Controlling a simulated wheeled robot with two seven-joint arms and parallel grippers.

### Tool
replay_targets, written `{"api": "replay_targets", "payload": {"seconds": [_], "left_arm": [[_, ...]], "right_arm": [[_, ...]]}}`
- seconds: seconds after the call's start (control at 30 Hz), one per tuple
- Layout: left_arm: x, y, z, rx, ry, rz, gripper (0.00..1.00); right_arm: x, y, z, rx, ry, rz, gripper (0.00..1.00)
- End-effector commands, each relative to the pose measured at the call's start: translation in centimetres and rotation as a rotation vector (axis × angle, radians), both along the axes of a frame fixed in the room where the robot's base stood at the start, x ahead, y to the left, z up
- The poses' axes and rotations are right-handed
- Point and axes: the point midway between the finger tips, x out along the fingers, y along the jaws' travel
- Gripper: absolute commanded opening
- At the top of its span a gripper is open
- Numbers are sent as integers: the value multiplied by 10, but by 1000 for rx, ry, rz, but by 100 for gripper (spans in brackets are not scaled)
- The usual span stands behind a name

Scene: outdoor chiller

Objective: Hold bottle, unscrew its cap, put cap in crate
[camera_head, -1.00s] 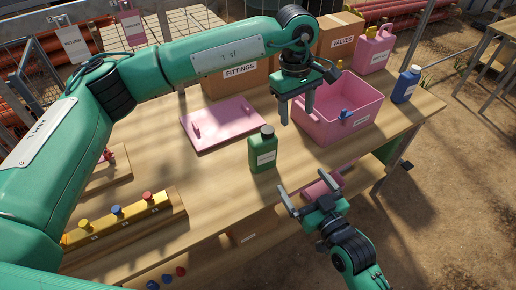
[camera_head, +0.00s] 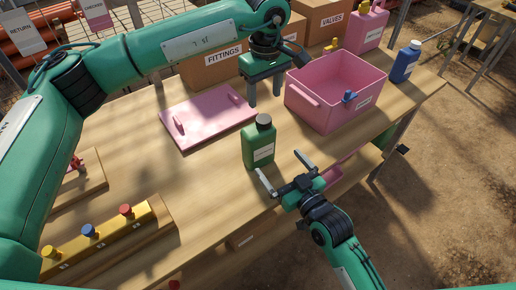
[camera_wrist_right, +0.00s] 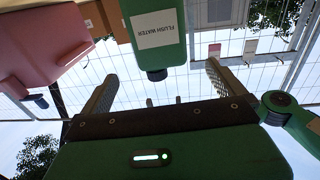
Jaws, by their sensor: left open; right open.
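The green bottle (camera_head: 257,149) with a black cap (camera_head: 264,120) stands upright on the workbench. In the right wrist view the bottle (camera_wrist_right: 158,35) appears upside down, its label reading "FLUSH WATER" and its black cap (camera_wrist_right: 157,75) between the lines of the open fingers. My right gripper (camera_head: 284,173) is open and empty, just in front of the bottle and to its right. My left gripper (camera_head: 264,93) is open and empty, above the bench behind the bottle. The pink crate (camera_head: 308,107) stands to the right of it, with a blue valve piece on its front wall.
A pink lid (camera_head: 207,117) lies left of the bottle. A blue bottle (camera_head: 405,62) and a pink jug (camera_head: 369,28) stand beyond the crate. Cardboard boxes (camera_head: 215,64) line the back. A yellow rail with several knobs (camera_head: 100,240) sits at front left.

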Motion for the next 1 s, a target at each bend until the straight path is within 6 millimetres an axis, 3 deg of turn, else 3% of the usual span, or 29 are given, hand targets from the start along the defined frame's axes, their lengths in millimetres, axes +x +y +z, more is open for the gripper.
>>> {"api": "replay_targets", "payload": {"seconds": [0.3, 0.5, 0.7, 1.0], "left_arm": [[0, 0, 0, -1, 1, 1, 55], [0, 0, 0, -1, 1, 0, 55], [0, 0, 0, -1, 1, 1, 55], [0, 0, 0, -1, 1, 1, 55]], "right_arm": [[56, 34, 2, 2, -2, 0, 100], [83, 49, 1, 1, -2, 0, 100], [95, 57, 1, 1, -1, 0, 100], [97, 58, 0, 0, 0, 0, 100]]}}
